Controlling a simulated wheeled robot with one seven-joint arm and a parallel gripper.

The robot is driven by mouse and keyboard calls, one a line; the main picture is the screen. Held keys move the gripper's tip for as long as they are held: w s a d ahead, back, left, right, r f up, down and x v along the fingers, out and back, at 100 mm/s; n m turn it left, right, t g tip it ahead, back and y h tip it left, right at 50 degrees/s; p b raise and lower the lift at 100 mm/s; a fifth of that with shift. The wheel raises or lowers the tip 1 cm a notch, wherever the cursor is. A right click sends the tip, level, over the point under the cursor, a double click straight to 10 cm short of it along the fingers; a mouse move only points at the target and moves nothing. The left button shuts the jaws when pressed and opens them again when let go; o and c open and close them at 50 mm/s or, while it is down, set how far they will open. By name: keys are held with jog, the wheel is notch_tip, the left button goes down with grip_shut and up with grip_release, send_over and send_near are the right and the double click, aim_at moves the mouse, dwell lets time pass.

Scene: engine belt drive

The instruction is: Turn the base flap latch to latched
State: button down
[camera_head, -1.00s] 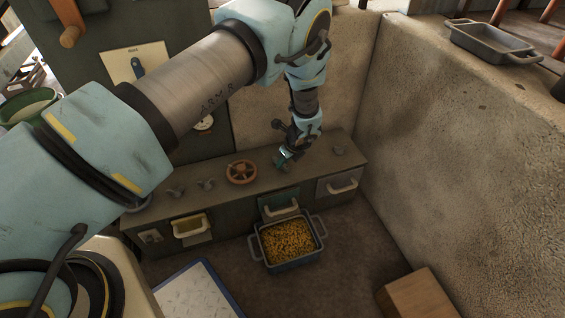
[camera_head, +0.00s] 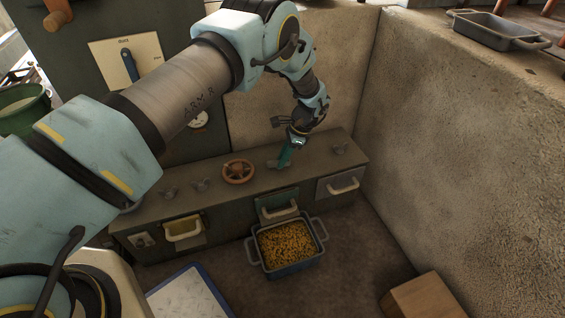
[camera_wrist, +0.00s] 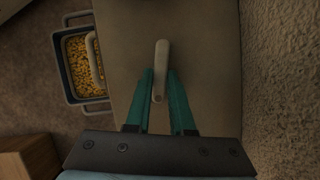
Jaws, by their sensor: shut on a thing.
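A pale, rounded latch handle (camera_wrist: 162,62) stands out from the bench top in the wrist view. The green fingers of my gripper (camera_wrist: 161,92) lie on both sides of its near end and are shut on it. In the head view my gripper (camera_head: 285,155) reaches down to the bench top, right of the red-brown handwheel. Its fingers partly hide the latch there (camera_head: 271,163). The frames show no label that tells which flap this latch serves.
The grey bench (camera_head: 235,188) carries a handwheel (camera_head: 238,171) and several other small latches. A bin of yellow pellets (camera_head: 286,244) stands on the floor before the drawer fronts. A concrete wall (camera_head: 455,140) bounds the right; a wooden block (camera_head: 422,297) lies front right.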

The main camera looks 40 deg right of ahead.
jog(key=shift+w+n+g+b, duration=0.15)
jog(key=shift+n+g+b, duration=0.3)
jog(key=shift+n, duration=0.75)
jog(key=shift+y, duration=0.3)
jog(key=c, duration=0.8)
grip_release()
jog(key=p+v, duration=0.1)
jog(key=v, duration=0.9)
jog(key=shift+d+r+p, duration=0.1)
jog(key=shift+r+p, duration=0.25)
jog(key=shift+r, duration=0.05)
